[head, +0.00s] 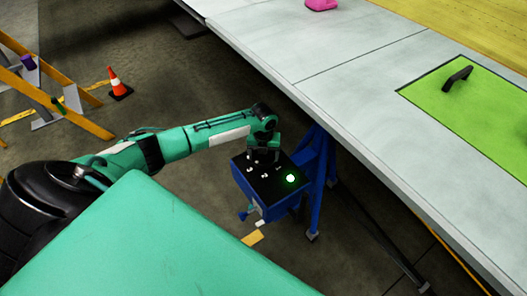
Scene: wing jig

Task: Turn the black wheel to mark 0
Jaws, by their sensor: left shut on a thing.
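A blue box (262,203) with a black top panel (272,186) stands below the table edge. White marks show on the panel; I read 1, 2 and 3, and any 0 mark is hidden or too small to read. My left gripper (263,151) points down at the panel's far part and is shut on the black wheel. The wheel is almost wholly hidden by the gripper and dark against the panel, so its setting cannot be read. My right gripper is not in view.
A long pale table (345,85) runs along the right, close beside my left gripper. It carries a green panel (480,120) with a black handle (457,78) and a pink object (321,4). A traffic cone (117,82) and wooden trestle (50,98) stand at left.

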